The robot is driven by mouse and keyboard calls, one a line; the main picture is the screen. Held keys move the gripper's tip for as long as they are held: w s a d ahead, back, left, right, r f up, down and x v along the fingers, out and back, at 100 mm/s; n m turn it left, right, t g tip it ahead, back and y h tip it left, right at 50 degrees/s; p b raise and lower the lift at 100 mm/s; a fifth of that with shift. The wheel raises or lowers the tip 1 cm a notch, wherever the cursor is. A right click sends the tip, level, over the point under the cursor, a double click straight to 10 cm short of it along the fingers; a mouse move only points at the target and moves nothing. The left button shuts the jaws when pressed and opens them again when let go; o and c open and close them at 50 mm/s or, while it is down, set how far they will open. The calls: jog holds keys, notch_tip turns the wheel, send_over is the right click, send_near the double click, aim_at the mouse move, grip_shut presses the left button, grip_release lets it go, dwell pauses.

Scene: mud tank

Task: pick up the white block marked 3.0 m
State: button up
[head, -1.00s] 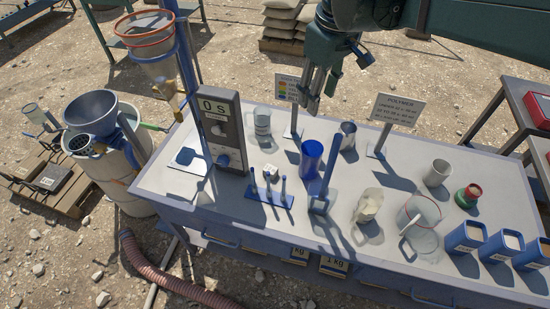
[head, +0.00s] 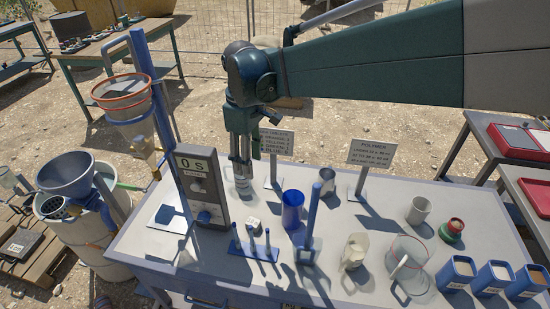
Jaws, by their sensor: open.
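A small white block (head: 253,223) with dark marks lies on the table top (head: 345,210), just right of the grey timer box's foot and behind a blue rack of upright pegs. Its marking is too small to read. My gripper (head: 241,172) points down behind the block and a little to its left, beside the timer box. It is open, with no object seen between its fingers. It overlaps a clear glass vessel (head: 243,187) in the picture and partly hides it; I cannot tell whether they touch.
The timer box (head: 203,185) and blue post stand left of the block. The blue peg rack (head: 255,252) is in front, a blue cup (head: 292,209) to the right. Signs (head: 277,143) stand behind. Clear table lies between the block and the blue cup.

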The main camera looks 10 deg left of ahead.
send_over(256, 223)
notch_tip(256, 223, down, 25)
jog(key=shift+s+f, duration=0.1)
jog(key=shift+s, duration=0.05)
jog(key=shift+f, duration=0.1)
jog(key=shift+f, duration=1.2)
jog(key=shift+f, duration=0.1)
jog(key=shift+a+f+b, duration=0.1)
jog(key=shift+f+b, duration=0.45)
jog(key=shift+f, duration=1.95)
jog(key=c, duration=0.9)
